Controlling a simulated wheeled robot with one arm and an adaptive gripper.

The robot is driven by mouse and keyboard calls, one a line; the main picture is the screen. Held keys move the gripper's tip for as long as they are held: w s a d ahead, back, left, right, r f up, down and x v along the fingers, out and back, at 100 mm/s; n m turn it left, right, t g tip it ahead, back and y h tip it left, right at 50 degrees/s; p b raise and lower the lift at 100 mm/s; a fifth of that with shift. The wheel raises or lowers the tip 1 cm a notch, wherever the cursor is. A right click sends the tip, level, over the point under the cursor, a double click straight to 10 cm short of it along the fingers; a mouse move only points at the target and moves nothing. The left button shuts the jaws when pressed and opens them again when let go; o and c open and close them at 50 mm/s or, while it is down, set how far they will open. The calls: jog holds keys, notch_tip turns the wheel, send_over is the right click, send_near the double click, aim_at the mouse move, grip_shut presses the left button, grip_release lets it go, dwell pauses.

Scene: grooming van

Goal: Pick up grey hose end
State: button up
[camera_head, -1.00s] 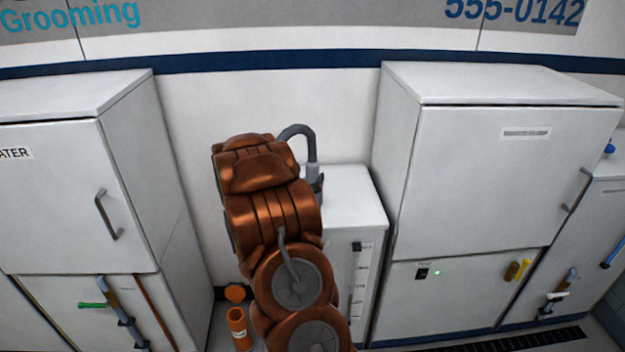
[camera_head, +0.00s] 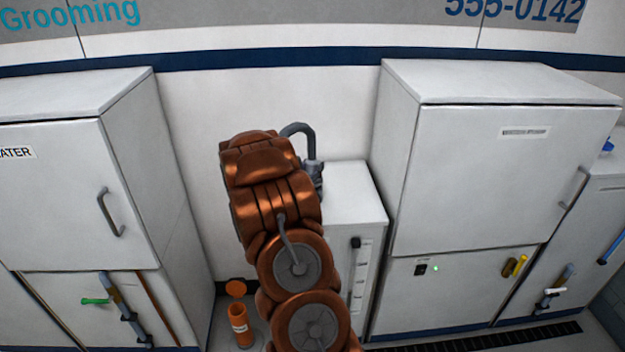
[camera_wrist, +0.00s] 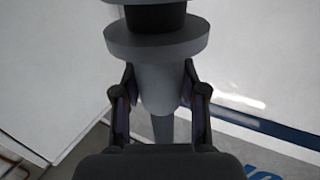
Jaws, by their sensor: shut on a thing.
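The grey hose end (camera_wrist: 155,62), with a wide collar and a dark band above it, is between the two fingers of my gripper (camera_wrist: 160,92) in the wrist view. The fingers are shut on its narrower body. In the head view the grey hose (camera_head: 300,128) arches from behind my copper-coloured arm down to the hose end (camera_head: 312,166). My gripper (camera_head: 318,183) shows there only in part, beside the low white cabinet's top. My arm hides the rest of the hose.
The low white cabinet (camera_head: 352,212) stands between a tall left cabinet (camera_head: 105,215) and a tall right cabinet (camera_head: 480,180). An orange container (camera_head: 240,325) stands on the floor left of my arm. A white wall (camera_head: 215,110) is behind.

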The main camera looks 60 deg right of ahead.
grip_shut()
notch_tip(320, 180, up, 9)
jog(key=shift+r+b, duration=0.2)
jog(key=shift+b, duration=1.05)
jog(key=shift+r+p, duration=1.05)
jog(key=shift+r, duration=0.8)
